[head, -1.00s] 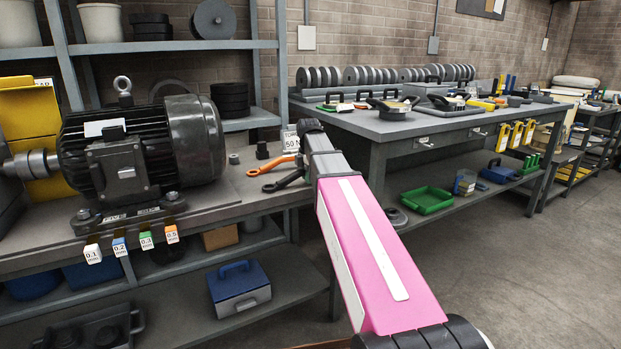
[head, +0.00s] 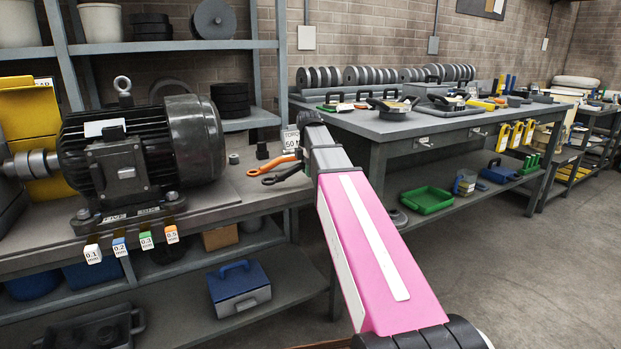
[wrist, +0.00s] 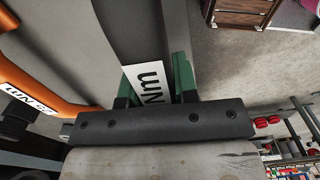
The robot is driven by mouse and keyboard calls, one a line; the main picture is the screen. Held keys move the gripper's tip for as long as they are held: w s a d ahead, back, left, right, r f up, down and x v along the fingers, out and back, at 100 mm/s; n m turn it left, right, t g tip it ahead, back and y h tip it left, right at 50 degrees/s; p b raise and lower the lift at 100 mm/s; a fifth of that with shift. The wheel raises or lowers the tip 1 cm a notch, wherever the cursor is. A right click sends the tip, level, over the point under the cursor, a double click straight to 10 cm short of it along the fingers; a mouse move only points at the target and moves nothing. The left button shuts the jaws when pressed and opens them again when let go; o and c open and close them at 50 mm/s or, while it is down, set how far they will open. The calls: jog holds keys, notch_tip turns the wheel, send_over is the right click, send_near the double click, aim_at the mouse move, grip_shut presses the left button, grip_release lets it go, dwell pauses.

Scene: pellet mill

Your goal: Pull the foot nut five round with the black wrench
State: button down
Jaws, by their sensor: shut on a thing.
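The black wrench (head: 285,175) shows in the head view beside the orange wrench (head: 277,161), near the right end of the motor bench. In the wrist view, my gripper (wrist: 155,82) has its green-padded fingers shut on the dark handle of the black wrench (wrist: 143,30), which bears a white "Nm" label. The motor (head: 140,150) stands on the bench at the left, with foot nuts (head: 171,196) at its near side.
The orange wrench also lies close at the left in the wrist view (wrist: 40,100). Coloured gauge tags (head: 119,247) hang on the bench's front edge. A second bench (head: 400,125) is at the right.

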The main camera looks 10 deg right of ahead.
jog(key=shift+r, duration=0.15)
jog(key=shift+r, duration=1.9)
jog(key=c, duration=1.7)
grip_release()
grip_shut()
jog(key=shift+s, duration=0.1)
